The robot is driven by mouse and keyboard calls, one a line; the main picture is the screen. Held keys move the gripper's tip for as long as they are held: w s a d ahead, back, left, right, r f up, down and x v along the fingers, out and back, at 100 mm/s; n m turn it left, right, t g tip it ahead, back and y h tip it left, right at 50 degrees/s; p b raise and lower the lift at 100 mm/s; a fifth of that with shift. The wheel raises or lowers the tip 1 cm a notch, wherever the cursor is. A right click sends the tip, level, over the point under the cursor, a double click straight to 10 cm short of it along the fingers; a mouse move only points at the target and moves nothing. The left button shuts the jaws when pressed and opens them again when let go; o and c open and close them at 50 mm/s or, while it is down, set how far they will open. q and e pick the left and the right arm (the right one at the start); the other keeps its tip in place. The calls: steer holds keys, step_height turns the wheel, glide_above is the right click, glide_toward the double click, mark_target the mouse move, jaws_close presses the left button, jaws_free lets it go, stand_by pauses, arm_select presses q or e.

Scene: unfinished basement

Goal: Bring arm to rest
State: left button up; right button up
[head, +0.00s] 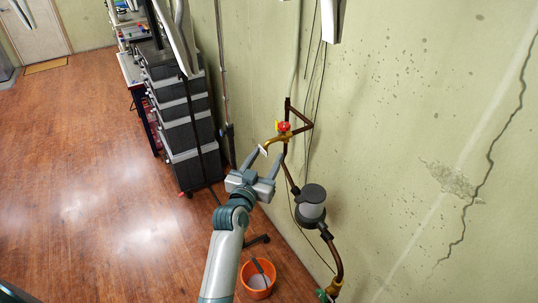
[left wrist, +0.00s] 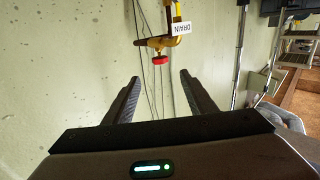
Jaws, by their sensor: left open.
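My left gripper (head: 268,153) is open and empty in front of the pipes on the wall. It also shows in the left wrist view (left wrist: 160,77), with both fingers spread and nothing between them. A brass valve with a red handle (head: 284,127) sits on the wall pipe just beyond the fingertips. In the left wrist view the red handle (left wrist: 160,60) appears beyond the gap between the fingers, apart from them. A white tag reading DRAIN (left wrist: 180,29) hangs at the brass valve. My right gripper is not in view.
A grey cylindrical pipe fitting (head: 311,203) is on the pipe right of my arm. An orange bucket (head: 258,279) stands on the floor. A stack of dark cases (head: 186,125) stands left of the pipes. The wooden floor (head: 80,180) at left is clear.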

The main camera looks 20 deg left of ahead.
arm_select(q)
steer(key=s+d+f+g+h+b, duration=0.1)
steer(key=s+d+f+g+b, duration=0.1)
steer(key=f, duration=1.1)
steer(key=s+d+f+g+b, duration=0.2)
steer(key=f, duration=1.2)
steer(key=s+d+f+g+b, duration=0.1)
steer(key=s+f, duration=0.3)
steer(key=f, duration=0.4)
steer(key=s+f+m+g+b, duration=0.1)
steer(key=s+f+g+b, duration=0.1)
steer(key=s+f, duration=0.35)
steer(key=s+d+f+g+b, duration=0.1)
steer(key=s+f, duration=0.2)
steer(key=f, duration=0.7)
steer(key=s+a+f+m+g+b, duration=0.1)
steer(key=s+f+g+b, duration=0.4)
steer(key=s+f, duration=1.7)
steer(key=s+a+f+g+b, duration=0.1)
steer(key=s+f, duration=0.3)
steer(key=s, duration=0.8)
steer(key=s+a+f+g+b, duration=0.1)
steer(key=s+a+f+g, duration=0.2)
steer(key=s, duration=1)
step_height(320, 180, down, 2)
steer(key=shift+a+m+y+b, duration=0.2)
steer(key=shift+m+y+b, duration=0.1)
steer(key=shift+b, duration=0.05)
